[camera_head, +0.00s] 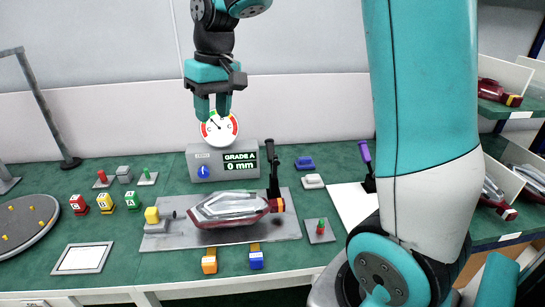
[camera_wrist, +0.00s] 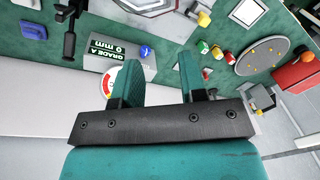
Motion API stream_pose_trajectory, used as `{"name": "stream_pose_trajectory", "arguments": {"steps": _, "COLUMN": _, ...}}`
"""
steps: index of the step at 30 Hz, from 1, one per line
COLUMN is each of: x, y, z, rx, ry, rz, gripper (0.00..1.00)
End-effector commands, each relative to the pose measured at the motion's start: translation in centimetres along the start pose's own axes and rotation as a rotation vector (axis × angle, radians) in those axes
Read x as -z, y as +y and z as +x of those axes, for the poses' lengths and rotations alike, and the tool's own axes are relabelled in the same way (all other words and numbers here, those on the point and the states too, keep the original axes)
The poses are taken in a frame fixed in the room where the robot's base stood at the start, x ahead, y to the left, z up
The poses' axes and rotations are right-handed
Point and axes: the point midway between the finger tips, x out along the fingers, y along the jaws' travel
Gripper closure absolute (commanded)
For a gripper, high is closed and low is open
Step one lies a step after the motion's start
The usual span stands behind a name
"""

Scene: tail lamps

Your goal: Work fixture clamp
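The fixture is a grey plate (camera_head: 180,238) in the middle of the green table. A red and clear tail lamp (camera_head: 228,206) lies on it. A black clamp (camera_head: 271,170) with an upright handle stands at the plate's right rear, by the lamp's right end; I cannot tell if it presses on the lamp. The clamp also shows in the wrist view (camera_wrist: 70,30).
A grey gauge box (camera_head: 205,172) reading "GRADE A 0 mm" stands behind the fixture, its dial (camera_head: 219,129) above.

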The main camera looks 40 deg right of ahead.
Motion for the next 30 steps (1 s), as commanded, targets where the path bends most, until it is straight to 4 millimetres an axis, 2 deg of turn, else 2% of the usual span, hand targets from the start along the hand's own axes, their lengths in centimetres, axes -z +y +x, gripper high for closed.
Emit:
{"name": "stream_pose_trajectory", "arguments": {"steps": 1, "x": 2.7, "y": 4.5, "z": 1.5, "rx": -0.032, "ry": -0.007, "rz": 0.120, "gripper": 0.62}}
{"name": "stream_pose_trajectory", "arguments": {"steps": 3, "x": 5.2, "y": 9.8, "z": 2.1, "rx": -0.067, "ry": -0.016, "rz": 0.260, "gripper": 0.62}}
{"name": "stream_pose_trajectory", "arguments": {"steps": 6, "x": 7.1, "y": 16.3, "z": 3.0, "rx": -0.102, "ry": -0.026, "rz": 0.432, "gripper": 0.62}}
{"name": "stream_pose_trajectory", "arguments": {"steps": 9, "x": 7.7, "y": 20.9, "z": 3.5, "rx": -0.121, "ry": -0.033, "rz": 0.553, "gripper": 0.62}}
{"name": "stream_pose_trajectory", "arguments": {"steps": 10, "x": 7.8, "y": 21.8, "z": 3.6, "rx": -0.124, "ry": -0.035, "rz": 0.578, "gripper": 0.62}}
{"name": "stream_pose_trajectory", "arguments": {"steps": 13, "x": 7.9, "y": 23.8, "z": 3.9, "rx": -0.130, "ry": -0.038, "rz": 0.630, "gripper": 0.62}}
{"name": "stream_pose_trajectory", "arguments": {"steps": 17, "x": 7.8, "y": 24.4, "z": 4.9, "rx": -0.132, "ry": -0.041, "rz": 0.646, "gripper": 0.62}}
{"name": "stream_pose_trajectory", "arguments": {"steps": 23, "x": 7.5, "y": 24.7, "z": 8.7, "rx": -0.132, "ry": -0.043, "rz": 0.643, "gripper": 0.62}}
{"name": "stream_pose_trajectory", "arguments": {"steps": 30, "x": 7.1, "y": 25.2, "z": 14.2, "rx": -0.131, "ry": -0.043, "rz": 0.641, "gripper": 0.62}}
